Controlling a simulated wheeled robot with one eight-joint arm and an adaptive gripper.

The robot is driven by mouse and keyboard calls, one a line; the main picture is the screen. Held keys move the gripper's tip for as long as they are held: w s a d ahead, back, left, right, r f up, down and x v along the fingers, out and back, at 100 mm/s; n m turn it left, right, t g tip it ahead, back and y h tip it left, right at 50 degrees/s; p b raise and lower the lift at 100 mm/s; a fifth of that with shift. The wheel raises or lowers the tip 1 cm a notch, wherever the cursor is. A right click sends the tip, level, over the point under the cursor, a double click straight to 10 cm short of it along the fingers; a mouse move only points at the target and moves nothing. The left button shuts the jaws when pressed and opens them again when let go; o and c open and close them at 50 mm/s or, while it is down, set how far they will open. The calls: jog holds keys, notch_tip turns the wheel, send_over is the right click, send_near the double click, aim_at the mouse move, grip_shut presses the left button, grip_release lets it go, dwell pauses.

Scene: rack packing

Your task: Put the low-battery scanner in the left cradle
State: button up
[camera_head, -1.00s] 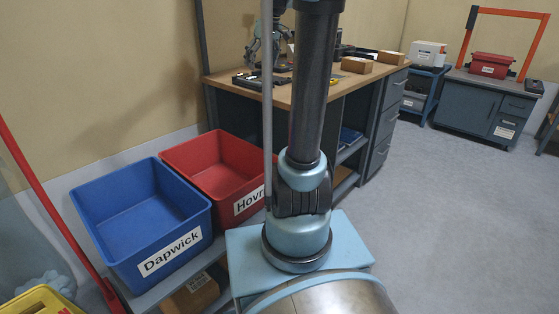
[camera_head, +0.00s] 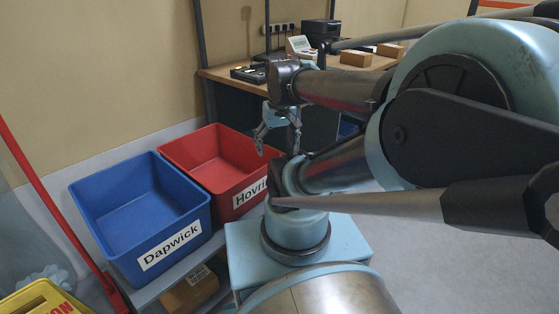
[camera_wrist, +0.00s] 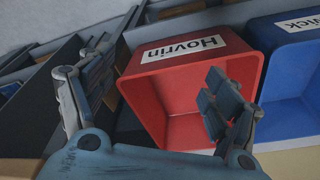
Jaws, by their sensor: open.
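My gripper (camera_head: 278,142) hangs open, fingers down, beside the red bin and in front of the desk. In the wrist view my gripper (camera_wrist: 156,66) has its two fingers spread apart with nothing between them, and the red bin lies beyond. No scanner can be made out for certain in either view. A dark, flat tray-like item (camera_head: 249,74) lies at the left end of the desk; I cannot tell whether it is a cradle.
The red bin (camera_head: 205,151) labelled Hovrin and the blue bin (camera_head: 122,185) labelled Dapwick stand side by side on a low shelf. The wooden desk (camera_head: 218,75) holds a white device (camera_head: 300,47), a black box (camera_head: 321,31) and cartons (camera_head: 356,59). My arm covers the right side.

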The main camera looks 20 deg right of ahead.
jog(key=shift+m, duration=0.3)
jog(key=s+f, duration=0.1)
jog(key=f, duration=0.1)
jog(key=s+f, duration=0.2)
jog(key=shift+s+d, duration=0.2)
jog(key=shift+w+f, duration=0.2)
jog(key=shift+w, duration=0.3)
